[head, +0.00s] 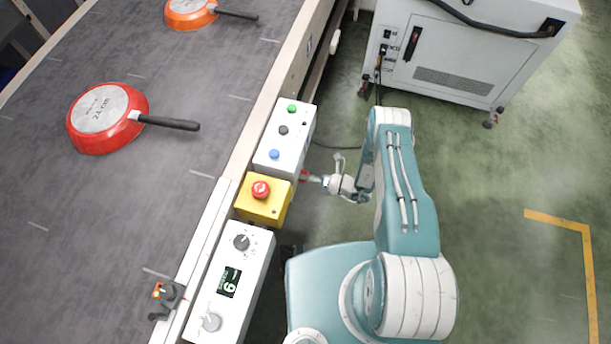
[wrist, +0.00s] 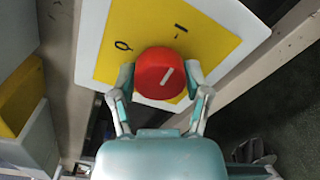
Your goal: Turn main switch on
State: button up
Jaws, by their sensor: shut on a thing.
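The main switch is a round red knob (wrist: 160,73) with a white pointer line, on a yellow plate (wrist: 112,62) marked O and I. My gripper (wrist: 161,76) is shut on the knob, one finger on each side. In the head view my gripper (head: 313,178) reaches the right side of the white button box (head: 295,150). Only a bit of red shows there, and the plate is hidden.
The yellow box with a red emergency button (head: 262,198) and a white control box with a display (head: 232,282) stand beside the button box. Red (head: 106,118) and orange (head: 190,12) pans lie on the conveyor (head: 100,220). A white cabinet (head: 465,55) stands behind.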

jog(key=shift+w+d+m, duration=0.1)
jog(key=shift+w+m, duration=0.15)
jog(key=shift+m, duration=0.15)
jog(key=o, duration=1.1)
jog(key=shift+f, duration=0.1)
jog(key=shift+o, duration=0.2)
jog(key=shift+s, duration=0.1)
jog(key=v, duration=1.2)
